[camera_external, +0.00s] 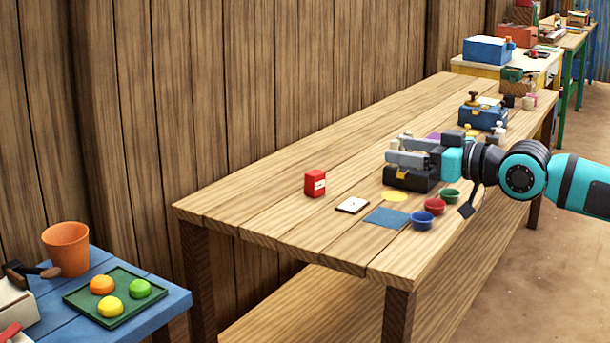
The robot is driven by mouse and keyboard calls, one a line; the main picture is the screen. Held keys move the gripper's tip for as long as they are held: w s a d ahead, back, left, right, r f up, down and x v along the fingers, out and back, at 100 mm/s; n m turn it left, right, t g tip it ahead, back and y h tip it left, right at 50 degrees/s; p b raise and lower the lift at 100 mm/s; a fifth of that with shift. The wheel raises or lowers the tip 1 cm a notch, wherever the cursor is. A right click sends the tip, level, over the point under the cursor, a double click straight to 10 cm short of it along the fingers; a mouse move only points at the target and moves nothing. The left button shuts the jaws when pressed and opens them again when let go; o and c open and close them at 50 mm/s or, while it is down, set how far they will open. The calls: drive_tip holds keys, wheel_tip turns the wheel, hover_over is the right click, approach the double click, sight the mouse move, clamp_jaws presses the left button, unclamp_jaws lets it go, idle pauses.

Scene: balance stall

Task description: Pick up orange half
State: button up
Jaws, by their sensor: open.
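The orange half (102,285) is a small orange dome on a green tray (75,299) on the blue table at the lower left. A yellow half (111,306) and a green half (140,288) sit close to it on the same tray. My gripper (393,151) is over the long wooden table, pointing left. It is open, with no held object visible between its grey fingers. It is far to the right of the orange half and partly hides a dark box (408,180) behind it.
An orange cup (67,249) stands behind the tray, and a dark hammer-like tool (30,271) lies to its left. The wooden table (275,213) holds a red box (315,183), a white card (352,205), a blue mat (387,218) and small bowls (422,221). A gap separates the two tables.

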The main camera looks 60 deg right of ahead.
drive_tip(key=shift+o, duration=0.2)
drive_tip(key=shift+o, duration=0.9)
